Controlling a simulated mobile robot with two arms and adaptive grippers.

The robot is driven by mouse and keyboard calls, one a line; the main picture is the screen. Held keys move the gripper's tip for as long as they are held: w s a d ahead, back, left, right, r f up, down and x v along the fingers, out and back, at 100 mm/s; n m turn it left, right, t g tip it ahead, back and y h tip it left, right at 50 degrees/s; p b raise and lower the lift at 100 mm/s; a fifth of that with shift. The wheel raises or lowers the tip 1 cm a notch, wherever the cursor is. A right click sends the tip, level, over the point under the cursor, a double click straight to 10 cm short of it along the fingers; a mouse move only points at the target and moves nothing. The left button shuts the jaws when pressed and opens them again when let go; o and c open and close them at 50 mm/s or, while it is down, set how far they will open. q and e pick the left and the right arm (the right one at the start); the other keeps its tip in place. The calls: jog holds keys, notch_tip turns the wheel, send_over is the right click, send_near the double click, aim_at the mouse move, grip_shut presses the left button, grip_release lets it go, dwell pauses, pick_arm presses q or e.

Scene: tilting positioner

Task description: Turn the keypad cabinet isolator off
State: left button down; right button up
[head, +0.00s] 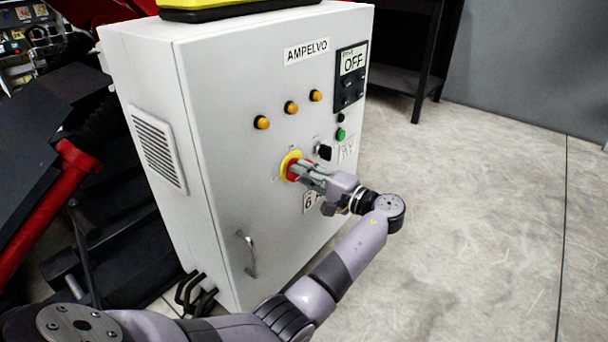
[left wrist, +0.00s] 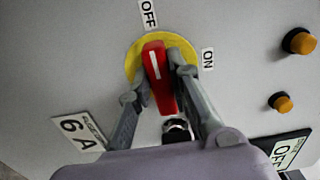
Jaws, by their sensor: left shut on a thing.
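The keypad cabinet (head: 215,150) is a light grey box labelled AMPELVO, with a keypad (head: 349,88) whose display reads OFF. Its isolator has a yellow disc (head: 287,158) and a red handle (head: 292,173). In the left wrist view the red handle (left wrist: 158,75) lies over the yellow disc (left wrist: 133,62), its white mark pointing about at the OFF label (left wrist: 148,13). The ON label (left wrist: 207,57) is to the right. My left gripper (head: 303,170) is shut on the handle, with a finger on each side of it (left wrist: 160,92). My right gripper is not in view.
Several amber lamps (head: 291,107) sit above the isolator. A black knob (head: 324,152) and a green button (head: 341,134) are to its right. A door handle (head: 247,254) is low on the front. The floor (head: 480,200) to the right is clear.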

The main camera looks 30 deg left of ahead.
pick_arm(q)
jog(key=c, duration=1.5)
grip_release()
jog(key=shift+d, duration=0.15)
jog(key=d, duration=0.7)
jog(key=s+d, duration=0.1)
jog(key=d, duration=0.3)
jog(key=shift+d, duration=0.35)
